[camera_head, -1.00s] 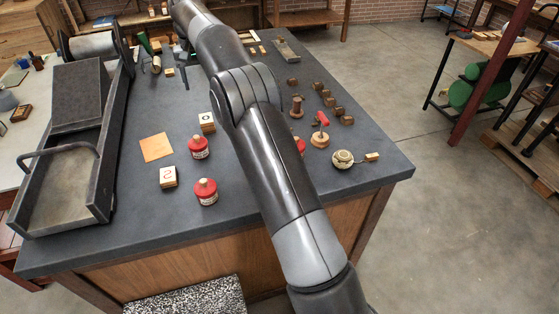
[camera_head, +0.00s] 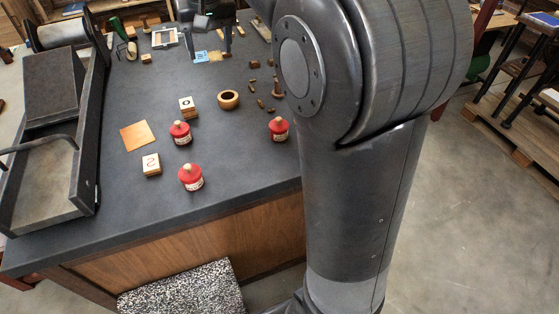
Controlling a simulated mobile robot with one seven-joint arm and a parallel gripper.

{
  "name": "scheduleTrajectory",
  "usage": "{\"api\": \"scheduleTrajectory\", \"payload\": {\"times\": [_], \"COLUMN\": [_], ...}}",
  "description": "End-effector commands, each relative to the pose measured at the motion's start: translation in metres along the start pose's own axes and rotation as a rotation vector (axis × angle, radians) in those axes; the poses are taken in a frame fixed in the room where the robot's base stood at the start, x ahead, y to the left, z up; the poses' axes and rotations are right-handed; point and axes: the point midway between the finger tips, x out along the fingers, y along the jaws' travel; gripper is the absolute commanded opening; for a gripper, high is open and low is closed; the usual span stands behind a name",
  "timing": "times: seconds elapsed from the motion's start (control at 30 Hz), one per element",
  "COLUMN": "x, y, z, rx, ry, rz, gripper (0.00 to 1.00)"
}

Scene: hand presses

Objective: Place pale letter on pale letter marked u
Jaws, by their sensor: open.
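My gripper (camera_head: 205,46) is at the far side of the dark bench top, its two fingers pointing down and spread apart. Small pale pieces (camera_head: 214,57) lie beside a light blue piece (camera_head: 201,57) just below and between the fingers. They may be the pale letters, but no mark, including a u, can be read at this size. I see nothing held between the fingers. Whether the fingers touch the pieces or hover above them, I cannot tell.
Red-lidded jars (camera_head: 191,177), blocks marked 2 (camera_head: 151,164) and 0 (camera_head: 187,107), an orange sheet (camera_head: 137,135) and a wooden bowl (camera_head: 228,99) stand on the bench (camera_head: 120,215). A press (camera_head: 55,95) fills the left. My arm hides the right side.

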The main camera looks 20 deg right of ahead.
Motion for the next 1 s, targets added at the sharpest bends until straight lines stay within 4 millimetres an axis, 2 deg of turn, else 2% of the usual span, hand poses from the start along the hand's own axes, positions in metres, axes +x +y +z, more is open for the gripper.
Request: {"api": "scheduleTrajectory", "payload": {"times": [0.03,0.2,0.47,0.77,1.0], "x": [-0.006,-0.017,-0.022,-0.008,0.015], "y": [0.004,0.013,0.027,0.039,0.046], "z": [0.014,0.057,0.127,0.208,0.269], "rx": [0.001,0.000,-0.003,-0.006,-0.010], "ry": [0.014,0.051,0.110,0.178,0.228], "rz": [0.000,0.000,0.004,0.011,0.020], "gripper": [0.62,0.62,0.62,0.62,0.62]}}
